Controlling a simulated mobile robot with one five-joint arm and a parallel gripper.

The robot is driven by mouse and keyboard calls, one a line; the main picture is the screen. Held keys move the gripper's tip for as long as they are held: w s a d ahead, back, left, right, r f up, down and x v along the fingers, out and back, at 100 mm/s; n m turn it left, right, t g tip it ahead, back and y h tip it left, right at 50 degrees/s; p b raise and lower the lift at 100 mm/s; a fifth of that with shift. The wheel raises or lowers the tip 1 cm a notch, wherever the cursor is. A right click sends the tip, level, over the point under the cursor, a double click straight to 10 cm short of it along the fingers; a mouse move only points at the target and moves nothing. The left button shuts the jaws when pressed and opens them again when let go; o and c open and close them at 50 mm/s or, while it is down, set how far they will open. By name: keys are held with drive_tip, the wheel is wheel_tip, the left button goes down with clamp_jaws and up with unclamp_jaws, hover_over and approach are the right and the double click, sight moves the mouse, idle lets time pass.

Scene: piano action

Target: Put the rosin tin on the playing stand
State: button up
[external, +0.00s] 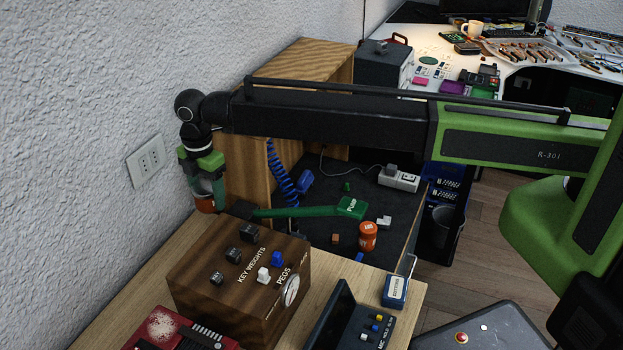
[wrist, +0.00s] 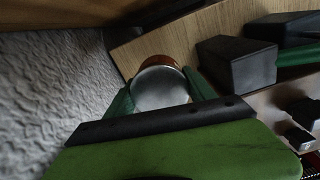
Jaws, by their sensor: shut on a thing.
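My gripper (external: 203,184) is shut on a round orange tin (external: 205,204), which looks like the rosin tin. It hangs at the left, close to the white wall, beside the far left end of the light wooden bench. In the wrist view, the tin's silver-grey round top (wrist: 160,90) and orange-brown edge show between the two green fingers. I cannot tell whether the tin's underside touches anything. I cannot make out for certain which thing is the playing stand.
A dark wooden box with knobs (external: 205,288) stands on the bench (external: 120,310). A wooden cabinet (external: 300,62) rises behind my arm.

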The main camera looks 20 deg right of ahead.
drive_tip(key=shift+r, duration=0.1)
wheel_tip(320, 180, down, 10)
drive_tip(key=b, duration=1)
drive_tip(key=shift+f, duration=0.25)
drive_tip(key=shift+r, duration=0.25)
drive_tip(key=shift+f, duration=0.2)
drive_tip(key=o, duration=1.5)
wheel_tip(320, 180, up, 13)
drive_tip(key=p, duration=1.2)
drive_tip(key=shift+f, duration=0.3)
